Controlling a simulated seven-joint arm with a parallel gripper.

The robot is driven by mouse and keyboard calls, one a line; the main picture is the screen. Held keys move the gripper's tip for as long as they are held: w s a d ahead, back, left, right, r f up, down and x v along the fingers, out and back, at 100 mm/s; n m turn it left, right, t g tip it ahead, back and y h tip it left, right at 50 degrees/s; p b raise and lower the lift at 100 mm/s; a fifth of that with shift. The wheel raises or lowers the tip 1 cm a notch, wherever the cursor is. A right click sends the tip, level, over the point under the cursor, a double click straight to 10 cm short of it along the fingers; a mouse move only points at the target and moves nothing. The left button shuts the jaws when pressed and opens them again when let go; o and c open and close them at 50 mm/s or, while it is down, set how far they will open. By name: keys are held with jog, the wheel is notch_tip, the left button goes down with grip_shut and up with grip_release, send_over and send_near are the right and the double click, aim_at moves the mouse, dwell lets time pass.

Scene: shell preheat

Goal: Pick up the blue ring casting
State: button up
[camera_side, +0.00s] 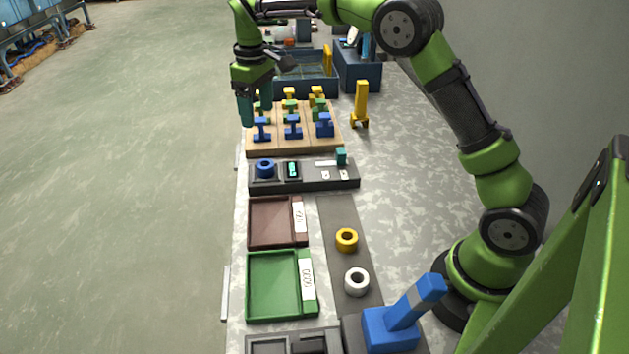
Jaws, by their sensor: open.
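The blue ring casting (265,169) sits at the left end of a dark grey fixture block (318,180). Its round hole faces up. My gripper (257,116) is open, with its two teal fingers pointing down. It is over the left edge of the wooden board, farther back than the ring and apart from it.
The wooden board (295,150) holds several blue, green and yellow castings. A yellow ring (347,239) and a white ring (356,281) lie on a dark strip. A brown tray (275,243) and a green tray (250,290) are empty. A yellow casting (361,103) stands right of the board.

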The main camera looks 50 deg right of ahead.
jog(key=r, duration=0.2)
jog(key=n, duration=0.1)
send_over(264, 160)
jog(key=a, duration=0.1)
jog(key=f, duration=1.1)
jog(key=shift+s+f, duration=0.2)
jog(key=shift+s, duration=0.15)
jog(key=shift+n, duration=0.3)
jog(key=shift+s+d+f, duration=0.1)
jog(key=shift+s+f, duration=0.05)
jog(key=shift+f, duration=1.2)
jog(key=shift+s+f, duration=0.1)
jog(key=shift+f, duration=1.2)
jog(key=c, duration=1.2)
jog(key=shift+r, duration=0.1)
jog(key=shift+r, duration=0.1)
